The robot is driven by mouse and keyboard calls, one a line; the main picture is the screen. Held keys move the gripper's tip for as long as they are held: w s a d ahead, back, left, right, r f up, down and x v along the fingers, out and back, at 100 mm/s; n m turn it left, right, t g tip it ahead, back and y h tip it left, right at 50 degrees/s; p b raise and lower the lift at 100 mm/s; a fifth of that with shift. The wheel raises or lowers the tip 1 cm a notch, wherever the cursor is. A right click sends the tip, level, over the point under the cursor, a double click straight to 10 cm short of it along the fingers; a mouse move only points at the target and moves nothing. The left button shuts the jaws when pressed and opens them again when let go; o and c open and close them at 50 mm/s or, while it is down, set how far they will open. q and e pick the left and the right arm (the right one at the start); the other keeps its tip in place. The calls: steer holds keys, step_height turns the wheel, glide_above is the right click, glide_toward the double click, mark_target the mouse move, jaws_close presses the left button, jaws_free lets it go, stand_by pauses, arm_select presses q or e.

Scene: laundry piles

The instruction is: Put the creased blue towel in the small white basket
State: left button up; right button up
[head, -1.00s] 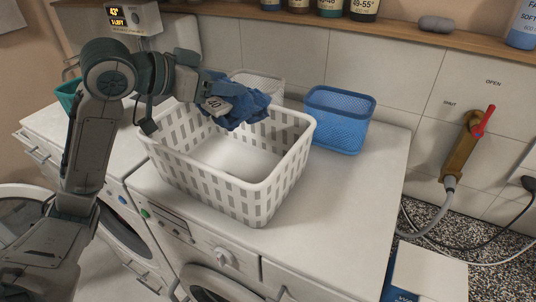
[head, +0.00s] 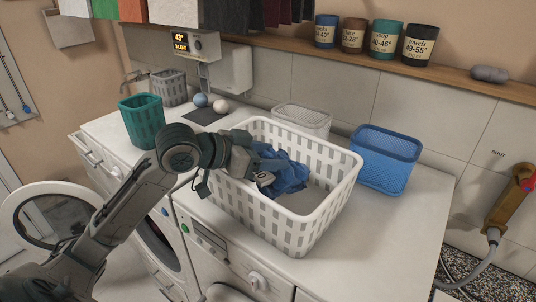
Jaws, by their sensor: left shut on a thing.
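The creased blue towel (head: 292,177) is bunched in my left gripper (head: 268,174), which is shut on it. The towel hangs within the opening of the large white slatted basket (head: 285,232) on the washing machine top. I cannot tell whether it touches the basket floor. A smaller white mesh basket (head: 302,119) stands behind the large one, partly hidden by its rim. My left arm reaches in over the large basket's left side. My right gripper is not in view.
A blue mesh basket (head: 385,160) stands to the right, close to the large basket. A teal basket (head: 146,120) and a grey basket (head: 169,87) stand at the back left. Two balls lie on a dark mat (head: 206,115). The worktop (head: 405,225) is clear at the right.

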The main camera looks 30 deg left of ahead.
arm_select(q)
steer(key=shift+w+d+f, duration=0.15)
steer(key=shift+f, duration=0.1)
steer(key=shift+f, duration=0.6)
steer(key=shift+s, duration=0.25)
steer(key=o, duration=0.9)
steer(key=shift+s+b, duration=0.1)
steer(key=shift+b, duration=0.2)
steer(key=shift+o, duration=0.8)
steer(key=shift+f, duration=0.1)
